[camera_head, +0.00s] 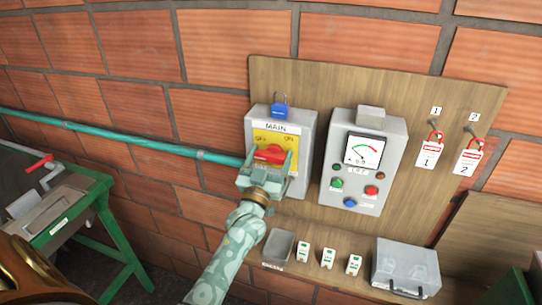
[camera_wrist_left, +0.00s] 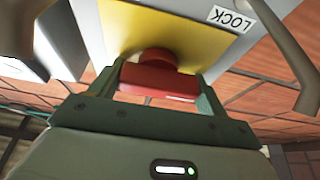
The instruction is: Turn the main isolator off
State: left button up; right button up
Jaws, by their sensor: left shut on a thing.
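The main isolator (camera_head: 307,130) is a grey box labelled MAIN with a yellow plate, on a wooden board on the brick wall. Its red handle (camera_head: 269,153) sits on the yellow plate, and it also shows in the left wrist view (camera_wrist_left: 158,82). My left gripper (camera_head: 266,165) is shut on the red handle, one finger on each side; it fills the lower part of the left wrist view (camera_wrist_left: 155,105). The gripper hides part of the handle and the lower plate in the head view. My right gripper is not in view.
Red-and-white tags (camera_head: 429,156) hang further right.

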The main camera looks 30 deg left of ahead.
pick_arm(q)
jog(key=shift+r, duration=0.2)
jog(key=o, duration=0.8)
jog(key=shift+a, duration=0.1)
jog(key=shift+o, duration=0.9)
jog(key=shift+f, duration=0.1)
jog(key=shift+s, duration=0.1)
jog(key=shift+s+f, duration=0.25)
jog(key=b+v, duration=0.4)
jog(key=v, duration=1.1)
jog(key=shift+s, duration=0.2)
